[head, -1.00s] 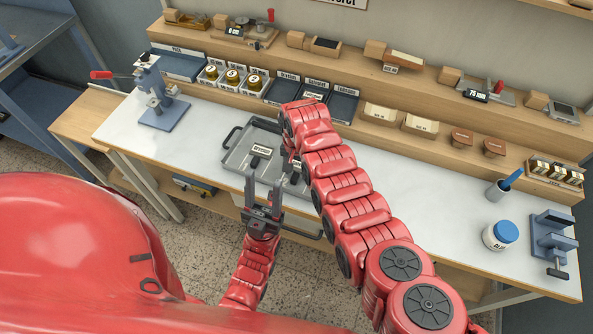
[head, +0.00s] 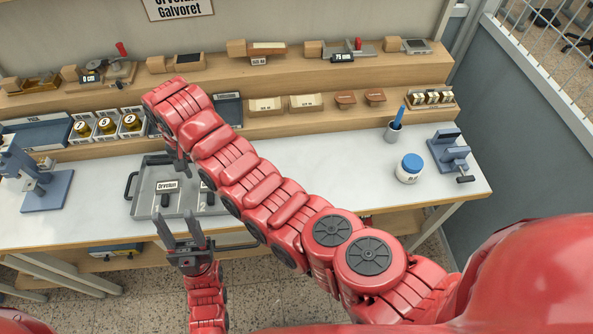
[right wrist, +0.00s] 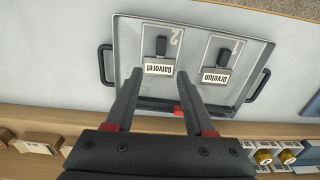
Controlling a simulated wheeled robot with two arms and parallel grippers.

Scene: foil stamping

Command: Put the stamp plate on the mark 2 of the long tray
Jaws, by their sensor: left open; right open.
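The long grey tray (head: 146,203) lies on the white bench top and fills much of the right wrist view (right wrist: 193,58). The Galvoret stamp plate (right wrist: 159,69), with a black handle, lies in the tray's panel marked 2. The Orvelun stamp plate (head: 167,186) lies in the other panel; it also shows in the right wrist view (right wrist: 215,75). My right gripper (right wrist: 157,78) is open, its fingertips apart on either side of the Galvoret label. In the head view my right arm partly hides the Galvoret plate. My left gripper (head: 182,222) is open and empty at the tray's front edge.
A blue press (head: 40,185) stands left of the tray. A blue-lidded jar (head: 409,168), a cup with a blue tool (head: 393,131) and a blue clamp (head: 450,152) stand at the right. Shelves with small boxes run behind.

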